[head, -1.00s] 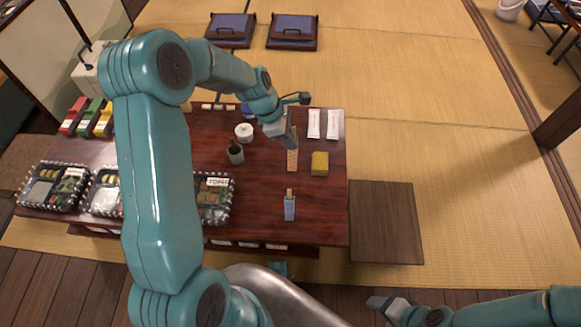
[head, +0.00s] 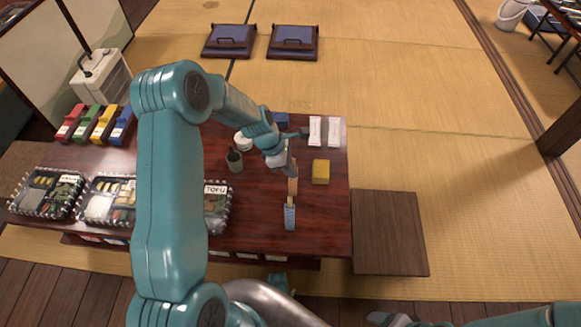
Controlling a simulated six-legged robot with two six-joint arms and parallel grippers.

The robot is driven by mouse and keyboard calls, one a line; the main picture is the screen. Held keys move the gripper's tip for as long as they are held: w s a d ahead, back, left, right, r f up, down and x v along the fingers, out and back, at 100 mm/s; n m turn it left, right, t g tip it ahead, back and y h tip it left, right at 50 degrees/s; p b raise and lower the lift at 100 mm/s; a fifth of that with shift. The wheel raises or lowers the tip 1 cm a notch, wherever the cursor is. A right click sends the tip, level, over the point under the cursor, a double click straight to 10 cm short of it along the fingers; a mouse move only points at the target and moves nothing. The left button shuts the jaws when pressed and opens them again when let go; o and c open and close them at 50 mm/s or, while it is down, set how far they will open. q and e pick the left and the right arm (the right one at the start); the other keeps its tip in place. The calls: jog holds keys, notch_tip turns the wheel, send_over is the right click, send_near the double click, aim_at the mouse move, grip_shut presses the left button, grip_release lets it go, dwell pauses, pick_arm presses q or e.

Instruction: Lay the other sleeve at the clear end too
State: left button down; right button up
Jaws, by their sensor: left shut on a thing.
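My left gripper (head: 287,163) is over the right part of the dark red table and shut on an orange patterned sleeve (head: 292,186). The sleeve points down the picture, and its upper part is partly hidden by the fingers. I cannot tell whether it touches the table. A blue sleeve (head: 290,218) with a wooden tip lies just below it, near the table's front edge, in line with it. The lower end of the orange sleeve is close to that tip. My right gripper (head: 383,318) shows only in part at the bottom edge; its fingers are unclear.
A yellow block (head: 321,172) stands right of the orange sleeve. Two white packets (head: 315,130) lie behind it. A dark green cup (head: 235,160) and white roll (head: 243,141) stand to the left. Trays of food (head: 47,193) line the left front. Bare table (head: 325,225) shows at the front right.

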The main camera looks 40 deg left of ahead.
pick_arm(q)
jog(key=c, duration=1.1)
grip_release()
jog(key=p+v, duration=0.4)
jog(key=v, duration=0.8)
jog(key=shift+r, duration=0.1)
jog(key=shift+s, duration=0.1)
